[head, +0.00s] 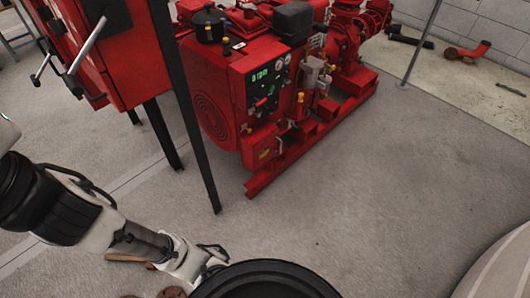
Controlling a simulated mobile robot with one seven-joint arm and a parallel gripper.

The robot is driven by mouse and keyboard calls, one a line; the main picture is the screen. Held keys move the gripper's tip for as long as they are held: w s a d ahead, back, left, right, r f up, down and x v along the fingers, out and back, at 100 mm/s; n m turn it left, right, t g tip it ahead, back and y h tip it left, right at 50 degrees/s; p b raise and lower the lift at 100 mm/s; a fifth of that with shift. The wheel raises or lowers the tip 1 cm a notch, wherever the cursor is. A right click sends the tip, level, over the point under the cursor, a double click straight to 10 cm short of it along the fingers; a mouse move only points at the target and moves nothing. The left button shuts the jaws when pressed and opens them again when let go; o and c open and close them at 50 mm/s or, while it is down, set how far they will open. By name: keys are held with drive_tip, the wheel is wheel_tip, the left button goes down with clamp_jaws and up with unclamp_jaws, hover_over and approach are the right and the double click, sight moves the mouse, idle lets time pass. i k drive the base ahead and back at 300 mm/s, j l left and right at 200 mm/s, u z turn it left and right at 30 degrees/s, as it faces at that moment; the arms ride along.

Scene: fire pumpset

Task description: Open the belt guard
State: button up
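The red pumpset (300,90) stands on the floor at the upper middle in the head view. A red housing with a round slotted grille (211,117) is on its left end and looks closed. I cannot tell for sure whether this is the belt guard. My arm reaches in from the left edge to the lower middle, well in front of the pumpset and apart from it. The end of my arm (190,264) is low in the picture, partly behind a black round part. My gripper's fingers cannot be made out, and nothing held is visible.
A red cabinet (100,50) on black legs (184,100) stands at the upper left, its handles facing left. A thin grey post (421,40) rises at the right. Pipe pieces (468,50) lie by the wall. Brown items lie near my arm. The floor right of the pumpset is clear.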

sight(259, 147)
drive_tip(key=i+l+u, duration=0.1)
drive_tip(key=i+l, duration=0.15)
drive_tip(key=i+l+u, duration=0.1)
drive_tip(key=l, duration=0.35)
drive_tip(key=i+l+u, duration=0.1)
drive_tip(key=i+l, duration=0.25)
drive_tip(key=i, duration=0.2)
